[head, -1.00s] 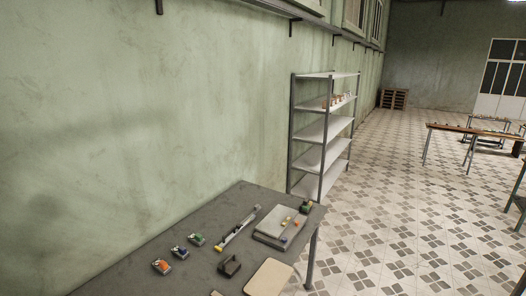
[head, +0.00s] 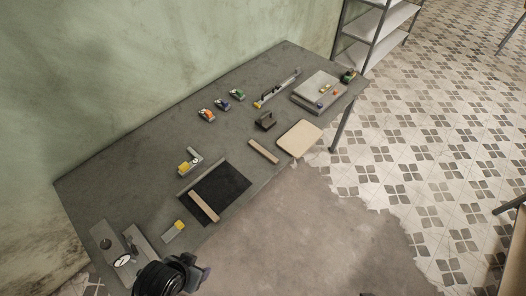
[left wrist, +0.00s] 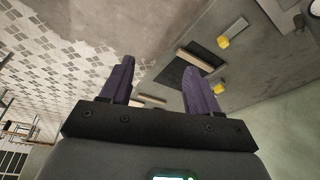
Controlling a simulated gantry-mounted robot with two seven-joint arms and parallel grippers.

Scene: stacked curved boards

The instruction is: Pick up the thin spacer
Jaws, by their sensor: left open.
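Two narrow wooden strips lie on the grey table; I cannot tell which is the thin spacer. One strip (head: 203,206) lies across the black mat (head: 228,188) near the front edge. The other strip (head: 264,151) lies further right, beside a tan board (head: 299,139). My left gripper (head: 206,272) is at the bottom of the head view, off the table's front edge, mostly hidden by its own wrist. In the left wrist view it (left wrist: 160,85) is open and empty, with a strip (left wrist: 194,60) and the mat beyond the fingers. My right gripper is not in view.
Yellow-ended pieces (head: 183,167) (head: 180,224) flank the mat. Small clamps (head: 207,115), a dark block (head: 265,121), a long bar (head: 277,88) and a grey slab (head: 316,92) stand further back. The table's left middle is clear.

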